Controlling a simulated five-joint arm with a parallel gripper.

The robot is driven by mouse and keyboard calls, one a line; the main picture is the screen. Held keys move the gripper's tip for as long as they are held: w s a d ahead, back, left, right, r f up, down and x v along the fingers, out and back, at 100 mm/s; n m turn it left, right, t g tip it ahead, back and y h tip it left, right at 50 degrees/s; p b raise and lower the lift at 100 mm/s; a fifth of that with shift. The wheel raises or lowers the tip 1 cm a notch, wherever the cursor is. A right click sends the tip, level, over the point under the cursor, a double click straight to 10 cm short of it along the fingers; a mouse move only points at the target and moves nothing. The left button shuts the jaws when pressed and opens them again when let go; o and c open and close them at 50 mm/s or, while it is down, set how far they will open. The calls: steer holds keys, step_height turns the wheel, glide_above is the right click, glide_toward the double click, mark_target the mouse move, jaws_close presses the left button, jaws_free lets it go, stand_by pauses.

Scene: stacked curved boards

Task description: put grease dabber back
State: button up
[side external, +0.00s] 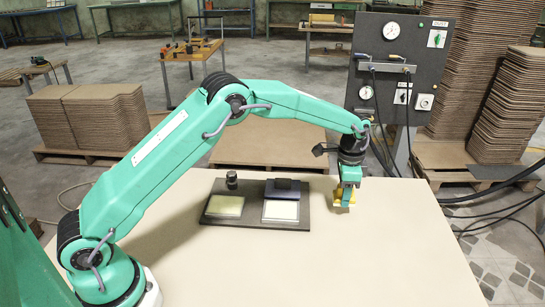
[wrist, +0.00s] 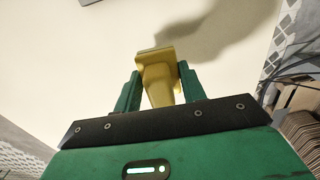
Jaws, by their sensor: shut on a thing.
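My gripper (wrist: 160,88) is shut on a yellow dabber, the grease dabber (wrist: 157,77), as the wrist view shows. Its green fingers press on both sides of it. In the side external view my gripper (side external: 345,195) points down at the right part of the table, with the yellow dabber (side external: 338,201) low between the fingers. I cannot tell whether the dabber touches the table. A dark tray (side external: 236,220) lies to the left of my gripper. It holds a yellowish pad (side external: 225,207), a white-framed pad (side external: 281,210), a small dark jar (side external: 232,180) and a dark block (side external: 284,188).
The beige table (side external: 400,250) is clear in front of the tray and at the right. A grey panel (side external: 400,60) with gauges and cables stands behind the table's right end. Stacks of curved brown boards (side external: 485,110) stand beyond it.

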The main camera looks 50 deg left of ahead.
steer(key=shift+f, duration=2)
steer(key=shift+f, duration=0.1)
steer(key=o, duration=0.9)
steer(key=shift+o, duration=0.2)
step_height(320, 180, up, 12)
steer(key=shift+f, duration=0.1)
steer(key=shift+r, duration=0.25)
